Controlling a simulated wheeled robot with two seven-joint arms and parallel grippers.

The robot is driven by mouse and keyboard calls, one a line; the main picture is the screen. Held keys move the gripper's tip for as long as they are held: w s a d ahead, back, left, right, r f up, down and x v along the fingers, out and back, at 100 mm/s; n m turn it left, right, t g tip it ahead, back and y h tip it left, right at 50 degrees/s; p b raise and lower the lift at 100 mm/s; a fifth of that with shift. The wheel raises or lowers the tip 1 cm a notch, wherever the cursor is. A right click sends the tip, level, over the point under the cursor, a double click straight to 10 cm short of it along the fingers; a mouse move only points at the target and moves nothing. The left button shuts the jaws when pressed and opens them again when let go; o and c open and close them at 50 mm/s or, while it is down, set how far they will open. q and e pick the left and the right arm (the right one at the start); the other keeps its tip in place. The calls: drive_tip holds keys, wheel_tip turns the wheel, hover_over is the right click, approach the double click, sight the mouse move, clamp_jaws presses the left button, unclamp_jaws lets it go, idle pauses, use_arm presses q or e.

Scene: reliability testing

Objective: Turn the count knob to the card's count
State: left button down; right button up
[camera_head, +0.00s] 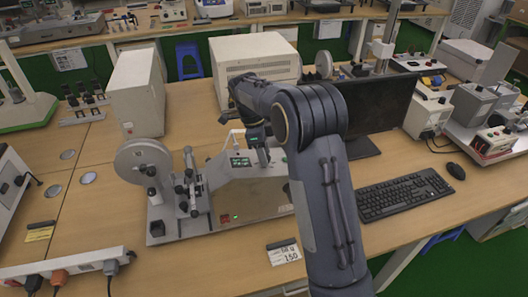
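The test machine (232,207) stands on the bench in the middle, with a grey sloped panel and a lit green display (241,162) whose digits are too small to read. A white card (284,254) lies on the bench in front of it; its lower line looks like 150, and the upper line is unclear. My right gripper (262,154) points down at the panel just right of the display. The count knob cannot be made out; the gripper and my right arm cover that part of the panel. Whether the fingers touch or grip anything is not clear. My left gripper is out of view.
A reel (143,163) and metal posts stand at the machine's left. A beige box (255,57) and a white case (136,92) stand behind. A monitor (378,104), keyboard (404,194) and mouse (456,171) are to the right.

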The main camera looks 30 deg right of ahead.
drive_tip(key=shift+o, duration=0.5)
drive_tip(key=v, duration=0.7)
drive_tip(key=shift+r, duration=0.4)
drive_tip(key=shift+w, duration=0.1)
